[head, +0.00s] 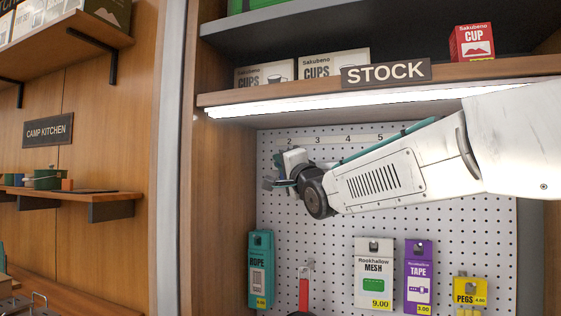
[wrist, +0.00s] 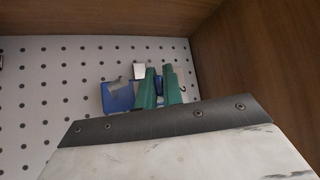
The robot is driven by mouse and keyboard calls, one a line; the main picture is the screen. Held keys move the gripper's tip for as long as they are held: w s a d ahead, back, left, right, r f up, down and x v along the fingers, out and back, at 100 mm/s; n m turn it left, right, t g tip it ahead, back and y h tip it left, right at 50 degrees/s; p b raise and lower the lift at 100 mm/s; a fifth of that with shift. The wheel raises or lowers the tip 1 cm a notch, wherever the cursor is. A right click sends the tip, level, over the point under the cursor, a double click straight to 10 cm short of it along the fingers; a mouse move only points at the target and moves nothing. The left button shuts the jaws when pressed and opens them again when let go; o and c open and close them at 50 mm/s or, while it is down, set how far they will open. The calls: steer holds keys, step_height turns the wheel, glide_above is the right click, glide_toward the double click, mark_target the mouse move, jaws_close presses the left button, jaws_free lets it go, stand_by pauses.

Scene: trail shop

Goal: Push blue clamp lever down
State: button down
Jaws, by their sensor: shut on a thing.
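The blue clamp (wrist: 118,97) shows in the wrist view against the pegboard, with a grey piece on its upper part. A strip of blue also shows between and to the right of my green fingers. My gripper (wrist: 159,88) is shut on the blue clamp's lever, which the fingers mostly hide, so its angle is unclear. In the head view my gripper (head: 275,182) is at the upper left of the pegboard, below the number 2. The clamp cannot be made out clearly there.
The pegboard (head: 350,225) sits in a wooden bay with a side wall close by. A lit STOCK shelf (head: 455,66) overhangs it. A rope pack (head: 260,270), mesh pack (head: 374,273), tape pack (head: 418,277) and pegs pack (head: 469,290) hang below my arm.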

steer(key=shift+w+f+n+t+y, duration=0.15)
steer(key=shift+f+n+t+y, duration=0.15)
steer(key=shift+n+y, duration=0.4)
steer(key=c, duration=1.5)
jaws_free()
steer(key=shift+c, duration=0.2)
